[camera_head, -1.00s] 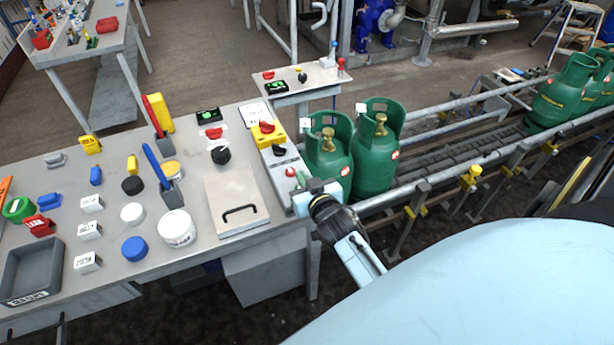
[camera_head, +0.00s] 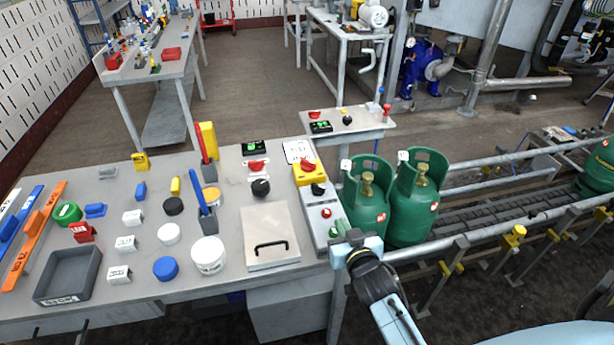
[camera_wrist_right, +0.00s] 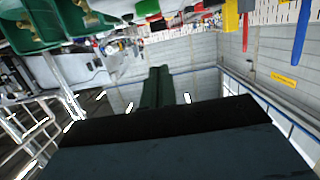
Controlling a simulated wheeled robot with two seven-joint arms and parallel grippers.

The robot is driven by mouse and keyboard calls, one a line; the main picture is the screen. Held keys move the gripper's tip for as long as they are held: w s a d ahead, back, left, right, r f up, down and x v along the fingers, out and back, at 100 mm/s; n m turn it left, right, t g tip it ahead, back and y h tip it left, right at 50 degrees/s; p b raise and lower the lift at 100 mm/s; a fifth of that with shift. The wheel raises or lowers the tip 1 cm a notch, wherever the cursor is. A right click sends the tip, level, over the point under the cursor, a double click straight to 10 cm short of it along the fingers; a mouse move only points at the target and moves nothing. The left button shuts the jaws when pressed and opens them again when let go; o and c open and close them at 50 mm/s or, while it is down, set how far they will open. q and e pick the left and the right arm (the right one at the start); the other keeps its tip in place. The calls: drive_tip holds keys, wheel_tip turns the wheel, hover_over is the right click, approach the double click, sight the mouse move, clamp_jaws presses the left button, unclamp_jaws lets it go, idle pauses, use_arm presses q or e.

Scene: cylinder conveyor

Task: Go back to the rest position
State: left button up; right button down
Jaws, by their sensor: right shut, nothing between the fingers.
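My right gripper (camera_head: 338,228) is beside the control strip (camera_head: 309,197) at the right end of the workbench, left of the two green gas cylinders. Its fingers are shut with nothing between them. They show as dark green closed fingers (camera_wrist_right: 157,88) in the right wrist view. The near cylinder (camera_head: 366,203) and the one beside it (camera_head: 415,205) stand upright on the conveyor (camera_head: 484,219); the gripper and wrist overlap the near cylinder's lower edge in the picture. My left gripper is not in view.
The workbench (camera_head: 115,283) carries a grey tray (camera_head: 68,275), a metal plate with a black handle (camera_head: 269,236), a white tub (camera_head: 208,255), a yellow emergency-stop box (camera_head: 308,173) and many small items. A railing (camera_head: 520,226) runs along the conveyor. Another bench stands behind.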

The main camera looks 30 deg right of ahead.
drive_tip(key=s+a+n+g+y, duration=0.1)
drive_tip(key=s+a+n+g, duration=0.2)
drive_tip(key=s, duration=0.5)
drive_tip(key=s+a+g+y, duration=0.1)
drive_tip(key=s+a+g, duration=0.2)
drive_tip(key=s+g, duration=0.35)
drive_tip(key=s+a+n+g+y, duration=0.2)
drive_tip(key=s+a, duration=0.1)
drive_tip(key=s, duration=0.6)
wheel_tip(320, 180, down, 25)
drive_tip(key=g+b, duration=0.1)
drive_tip(key=b, duration=0.2)
drive_tip(key=s+d+f+g+b, duration=0.1)
drive_tip(key=s+d+f+b, duration=0.2)
drive_tip(key=s+f, duration=1.5)
drive_tip(key=shift+f+h, duration=0.3)
drive_tip(key=shift+f, duration=0.4)
drive_tip(key=shift+g, duration=0.25)
